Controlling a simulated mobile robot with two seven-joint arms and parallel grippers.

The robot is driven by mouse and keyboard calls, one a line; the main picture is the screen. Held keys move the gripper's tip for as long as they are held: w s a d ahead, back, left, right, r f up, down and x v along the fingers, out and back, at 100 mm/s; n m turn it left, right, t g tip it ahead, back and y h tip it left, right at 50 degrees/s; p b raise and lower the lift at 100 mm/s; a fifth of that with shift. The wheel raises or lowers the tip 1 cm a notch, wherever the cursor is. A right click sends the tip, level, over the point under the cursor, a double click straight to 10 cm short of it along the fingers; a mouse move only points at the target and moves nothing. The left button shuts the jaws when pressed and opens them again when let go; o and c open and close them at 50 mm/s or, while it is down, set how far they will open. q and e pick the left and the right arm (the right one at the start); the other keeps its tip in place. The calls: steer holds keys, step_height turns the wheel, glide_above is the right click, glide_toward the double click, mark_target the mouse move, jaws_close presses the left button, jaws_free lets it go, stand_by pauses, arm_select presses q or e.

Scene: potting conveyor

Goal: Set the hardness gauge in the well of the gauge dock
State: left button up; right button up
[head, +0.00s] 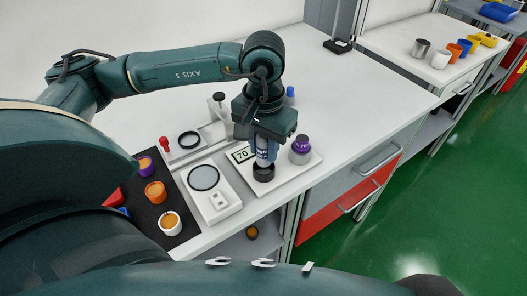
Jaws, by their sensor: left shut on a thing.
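My left gripper (264,137) points down over the gauge dock (282,184), a white plate near the bench's front edge. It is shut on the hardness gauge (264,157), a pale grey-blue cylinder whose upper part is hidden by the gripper. The gauge is about upright, with its lower end at the black round well (264,175) of the dock. I cannot tell how deep it sits in the well. A "70" label (242,153) is left of the gauge. My right gripper is not in view.
A white device with a round grey disc (205,178) lies to the left. A black mat (178,222) holds several small coloured cups. The bench's right half is clear.

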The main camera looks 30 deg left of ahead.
arm_select(q)
step_height(320, 180, down, 2)
steer(key=shift+f, duration=0.15)
steer(key=shift+f, duration=0.1)
steer(key=shift+f, duration=0.2)
steer(key=o, duration=1.1)
steer(key=shift+r, duration=0.1)
